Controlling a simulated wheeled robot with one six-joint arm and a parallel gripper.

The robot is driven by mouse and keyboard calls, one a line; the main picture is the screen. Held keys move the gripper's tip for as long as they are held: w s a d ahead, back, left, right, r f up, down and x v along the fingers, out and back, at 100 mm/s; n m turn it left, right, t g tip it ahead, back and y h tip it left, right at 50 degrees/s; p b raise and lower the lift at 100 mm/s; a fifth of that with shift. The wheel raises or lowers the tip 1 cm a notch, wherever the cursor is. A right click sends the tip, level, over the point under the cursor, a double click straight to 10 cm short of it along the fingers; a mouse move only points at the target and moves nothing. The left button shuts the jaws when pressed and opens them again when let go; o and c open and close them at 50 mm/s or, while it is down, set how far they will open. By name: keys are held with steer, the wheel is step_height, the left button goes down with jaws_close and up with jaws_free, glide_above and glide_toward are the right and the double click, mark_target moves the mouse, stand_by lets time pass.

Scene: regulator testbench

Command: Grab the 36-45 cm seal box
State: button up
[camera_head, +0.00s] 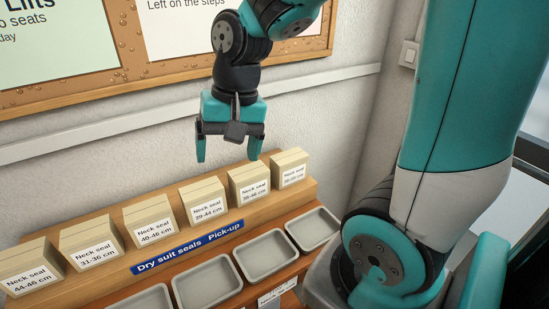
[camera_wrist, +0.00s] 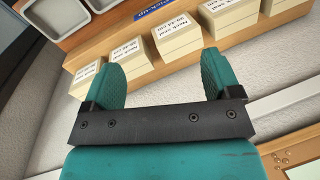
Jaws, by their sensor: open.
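The box (camera_head: 249,182) whose label seems to read 36-45 cm, small and not sharp, is the second from the right in a row of cream neck seal boxes on a wooden shelf (camera_head: 160,268). In the wrist view it seems to be the box (camera_wrist: 131,55) second from the left, partly behind a finger. My gripper (camera_head: 228,150) is open and empty, with its fingers pointing down, above and behind the row near the wall. In the wrist view my gripper (camera_wrist: 165,75) shows both teal fingers apart, with nothing between them.
Other seal boxes stand close on both sides: the 39-44 cm box (camera_head: 203,200) to the left and an end box (camera_head: 289,168) to the right. Grey trays (camera_head: 265,254) lie in front, below a blue sign (camera_head: 188,248). A wall with a noticeboard (camera_head: 120,75) rises behind.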

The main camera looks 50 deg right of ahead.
steer(key=w+d+r+m+h+p, duration=0.1)
steer(key=w+d+m+p, duration=0.1)
steer(key=d+m, duration=0.4)
steer(key=w+d+r+m+p, duration=0.1)
steer(key=w+d+m, duration=0.1)
steer(key=d+m, duration=0.35)
steer(key=m+h+p, duration=0.1)
steer(key=m+p, duration=0.1)
steer(key=m, duration=0.1)
glide_above(289, 155)
steer(key=shift+m+g, duration=0.5)
steer(key=shift+m, duration=0.05)
steer(key=f, duration=0.4)
steer(key=f+p, duration=0.1)
steer(key=f, duration=0.3)
steer(key=f+p, duration=0.1)
steer(key=f, duration=0.3)
steer(key=shift+d+f, duration=0.2)
steer(key=shift+d, duration=0.1)
steer(key=shift+a+f+p, duration=0.2)
steer(key=shift+f+p, duration=0.45)
steer(key=shift+f, duration=0.8)
steer(key=shift+a+f+p, duration=0.2)
steer(key=shift+f+p, duration=0.45)
steer(key=shift+f, duration=0.8)
steer(key=c, duration=1.1)
